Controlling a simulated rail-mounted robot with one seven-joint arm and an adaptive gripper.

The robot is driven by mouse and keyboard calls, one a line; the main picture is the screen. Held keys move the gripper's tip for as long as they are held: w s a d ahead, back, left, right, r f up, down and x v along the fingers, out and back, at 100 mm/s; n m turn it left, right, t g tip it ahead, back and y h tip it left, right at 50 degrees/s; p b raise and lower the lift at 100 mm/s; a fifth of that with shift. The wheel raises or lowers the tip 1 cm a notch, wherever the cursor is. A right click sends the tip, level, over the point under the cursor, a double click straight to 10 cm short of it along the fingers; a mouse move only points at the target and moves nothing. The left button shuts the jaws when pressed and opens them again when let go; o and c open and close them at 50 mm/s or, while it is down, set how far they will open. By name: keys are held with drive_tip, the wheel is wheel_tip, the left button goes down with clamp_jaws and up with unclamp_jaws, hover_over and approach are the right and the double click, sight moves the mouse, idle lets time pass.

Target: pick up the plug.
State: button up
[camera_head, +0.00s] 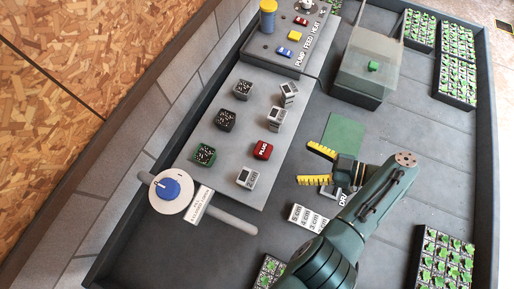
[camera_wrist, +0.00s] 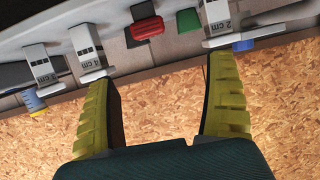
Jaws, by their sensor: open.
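The plug, a red block marked PLUG (camera_head: 262,150), sits on the grey raised panel in the head view. It also shows in the wrist view as a red block (camera_wrist: 145,28), above the gap between the fingers. My gripper (camera_head: 318,166) has yellow ribbed fingers spread wide, and it is open and empty. In the head view it is to the right of the plug, apart from it. In the wrist view the fingers (camera_wrist: 160,82) reach up toward the panel, with nothing between them.
The grey panel (camera_head: 225,172) also holds dark blocks (camera_head: 226,120), a green-topped block (camera_head: 205,153) and white-grey blocks, one below the plug (camera_head: 247,177). A round blue-centred dial (camera_head: 170,188) is at lower left. A clear-sided box (camera_head: 368,72) stands upper right.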

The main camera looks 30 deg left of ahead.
wheel_tip(320, 180, down, 2)
drive_tip(key=d+b, duration=0.1)
drive_tip(key=d, duration=0.1)
drive_tip(key=b, duration=0.6)
approach(263, 151)
drive_tip(key=shift+t, duration=0.3)
drive_tip(key=a+f, duration=0.2)
drive_tip(key=s+a+f, duration=0.1)
drive_tip(key=a+f, duration=0.1)
drive_tip(key=x, duration=0.4)
drive_tip(key=w+b+x, duration=0.1)
drive_tip(key=shift+s+a+r, duration=0.1)
drive_tip(key=shift+a+r, duration=0.05)
drive_tip(key=shift+a, duration=0.4)
